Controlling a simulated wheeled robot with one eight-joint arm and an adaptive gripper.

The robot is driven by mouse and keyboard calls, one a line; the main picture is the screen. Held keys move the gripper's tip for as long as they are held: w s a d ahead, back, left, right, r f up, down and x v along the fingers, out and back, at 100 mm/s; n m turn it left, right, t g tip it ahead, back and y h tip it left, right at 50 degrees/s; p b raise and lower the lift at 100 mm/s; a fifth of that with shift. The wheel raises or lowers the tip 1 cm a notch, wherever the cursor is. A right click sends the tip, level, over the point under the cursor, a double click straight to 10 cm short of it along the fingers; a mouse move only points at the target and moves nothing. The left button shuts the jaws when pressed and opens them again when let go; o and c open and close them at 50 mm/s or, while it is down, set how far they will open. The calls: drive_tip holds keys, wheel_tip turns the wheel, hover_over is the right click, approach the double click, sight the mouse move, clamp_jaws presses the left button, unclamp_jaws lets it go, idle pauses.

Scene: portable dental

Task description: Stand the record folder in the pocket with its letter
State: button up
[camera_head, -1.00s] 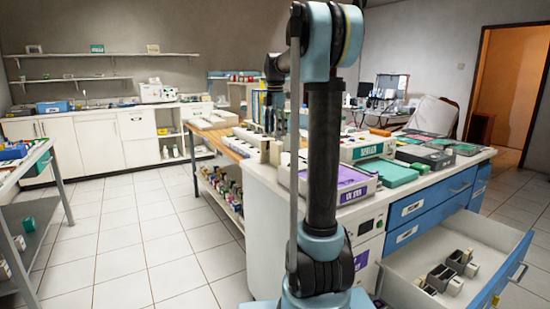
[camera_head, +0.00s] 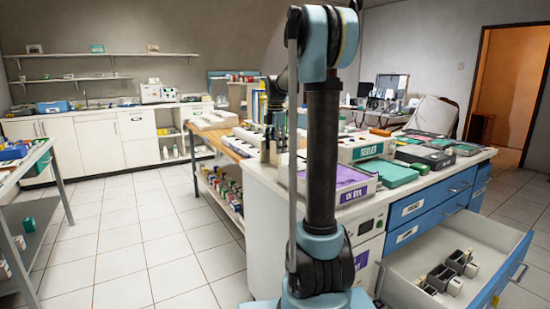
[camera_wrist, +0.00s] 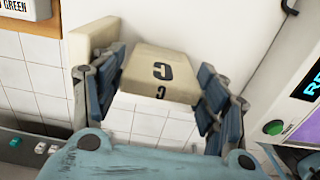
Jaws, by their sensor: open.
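In the wrist view a cream block (camera_wrist: 160,72) has a dark letter C on its upper face and another on its near edge. It looks like the record folder, but I cannot tell for certain whether it is folder or pocket. My gripper (camera_wrist: 158,85) is open, with one dark blue finger on each side of this block. Each finger is close to its side; contact cannot be made out. A plain cream panel (camera_wrist: 88,38) stands behind the left finger. In the head view my gripper is small and mostly lost behind my arm at the counter's far end.
A white bin labelled GREEN (camera_wrist: 27,8) is at the wrist view's upper left. A white unit with a green button (camera_wrist: 273,128) is close on the right. In the head view the counter carries several trays (camera_head: 340,182). An open drawer (camera_head: 408,292) juts out at right.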

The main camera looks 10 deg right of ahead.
drive_tip(key=c, duration=0.8)
drive_tip(key=shift+r, duration=0.1)
wheel_tip(320, 180, up, 10)
drive_tip(key=shift+f, duration=0.1)
